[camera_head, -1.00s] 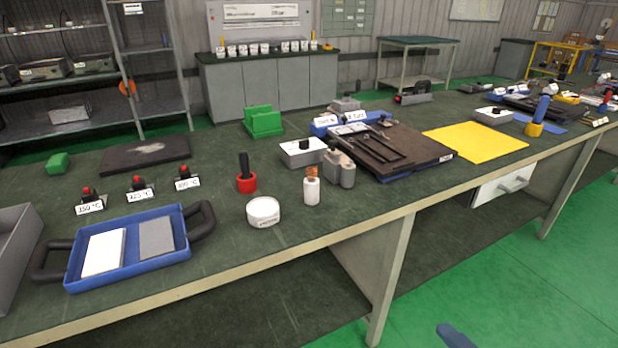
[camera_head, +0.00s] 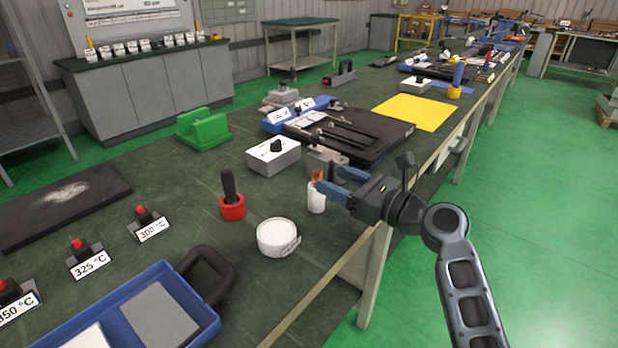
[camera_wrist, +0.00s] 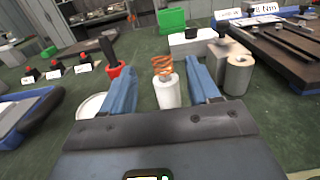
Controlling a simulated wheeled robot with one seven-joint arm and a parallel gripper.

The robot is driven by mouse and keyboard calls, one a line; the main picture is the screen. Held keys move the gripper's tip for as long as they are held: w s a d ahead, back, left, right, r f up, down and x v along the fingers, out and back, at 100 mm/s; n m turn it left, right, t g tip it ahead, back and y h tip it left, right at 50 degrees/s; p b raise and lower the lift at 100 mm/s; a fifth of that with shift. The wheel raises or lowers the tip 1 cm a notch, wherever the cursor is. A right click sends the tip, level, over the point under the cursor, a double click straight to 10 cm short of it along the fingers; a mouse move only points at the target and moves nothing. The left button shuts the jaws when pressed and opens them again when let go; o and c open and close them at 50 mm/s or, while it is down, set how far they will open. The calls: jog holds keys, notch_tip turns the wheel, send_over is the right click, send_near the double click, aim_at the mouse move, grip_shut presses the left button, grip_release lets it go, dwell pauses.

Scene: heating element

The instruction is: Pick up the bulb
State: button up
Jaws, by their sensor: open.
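The only bulb-like thing I see is a small white cylinder with a coppery coil on top (camera_head: 316,202); I take it as the bulb. It stands upright on the dark green bench near the front edge. In the wrist view the bulb (camera_wrist: 168,92) shows ahead, between the two blue fingers. My gripper (camera_head: 330,181) is open and empty, reaching in from the right. Its fingers are close to the bulb's upper part and partly overlap it in the head view. I cannot tell whether the bulb is inside the jaws. My gripper (camera_wrist: 161,78) shows wide apart in the wrist view.
A round white container (camera_head: 277,239) and a red-based black-handled tool (camera_head: 232,205) stand left of the bulb. A grey metal block (camera_head: 325,163) and a white box with a black knob (camera_head: 273,157) stand just behind. A blue tray (camera_head: 205,322) lies at lower left.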

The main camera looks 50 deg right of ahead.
aim_at(321, 174)
jog(key=w, duration=0.5)
jog(key=shift+w+f, duration=0.1)
jog(key=shift+w, duration=0.3)
jog(key=shift+c, duration=0.2)
jog(key=c, duration=1)
